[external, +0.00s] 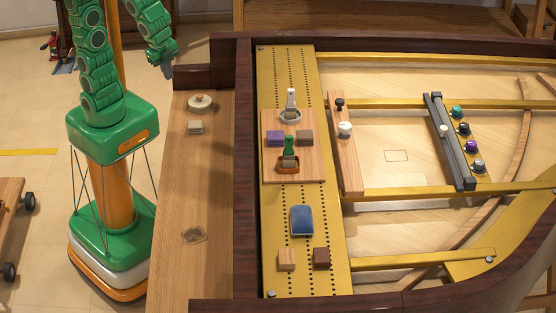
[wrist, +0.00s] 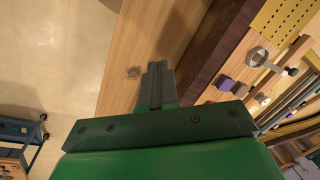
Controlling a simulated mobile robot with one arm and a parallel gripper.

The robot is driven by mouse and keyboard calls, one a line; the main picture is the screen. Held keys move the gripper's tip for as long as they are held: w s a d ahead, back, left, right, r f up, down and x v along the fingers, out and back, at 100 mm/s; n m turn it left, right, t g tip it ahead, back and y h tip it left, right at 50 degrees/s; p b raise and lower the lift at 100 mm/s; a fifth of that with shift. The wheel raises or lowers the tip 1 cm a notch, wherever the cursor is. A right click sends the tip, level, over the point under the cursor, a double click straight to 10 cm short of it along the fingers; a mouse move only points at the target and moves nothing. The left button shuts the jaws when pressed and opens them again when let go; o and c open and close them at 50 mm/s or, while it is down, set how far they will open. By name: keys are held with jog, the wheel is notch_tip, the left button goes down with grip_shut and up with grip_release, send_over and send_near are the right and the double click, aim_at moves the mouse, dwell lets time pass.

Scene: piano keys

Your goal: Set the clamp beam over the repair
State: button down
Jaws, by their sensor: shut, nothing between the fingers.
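My gripper (external: 168,72) hangs at the upper left, beside the far end of the wooden side bench and apart from the piano. In the wrist view its fingers (wrist: 157,80) are together and empty. A dark grey double-railed beam with a white knob (external: 444,132) lies slanted on the piano's right part; I take it for the clamp beam, though a wooden bar (external: 346,165) with a black and a white knob lies left of it. A thin rectangular outline (external: 397,156) on the pale soundboard between them may mark the repair.
The side bench (external: 180,270) carries a round disc (external: 200,103), a small block (external: 195,127) and a dark patch (external: 193,236). A wooden tray (external: 305,175) with tools and blocks sits on the perforated gold plate. Several coloured knobs (external: 463,128) line the beam's right. Dark raised rims (external: 244,170) edge the piano.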

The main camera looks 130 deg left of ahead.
jog(key=w+a+f+m+t+y, duration=0.15)
jog(key=w+a, duration=0.25)
jog(key=w, duration=1.2)
jog(key=w+a+f+m+t+y, duration=0.1)
jog(key=w+a+m+t+y, duration=0.2)
jog(key=w, duration=1.3)
jog(key=w+a+f+m+t, duration=0.1)
jog(key=w+a+m+t, duration=0.35)
jog(key=w, duration=1.25)
jog(key=n+g, duration=0.2)
jog(key=g, duration=0.1)
send_near(332, 183)
notch_tip(332, 183, up, 3)
jog(key=shift+s+r, duration=0.1)
jog(key=shift+s, duration=0.05)
jog(key=shift+x, duration=4.2)
jog(key=shift+w+a+f, duration=0.35)
jog(key=shift+w+a, duration=0.1)
jog(key=shift+w, duration=0.1)
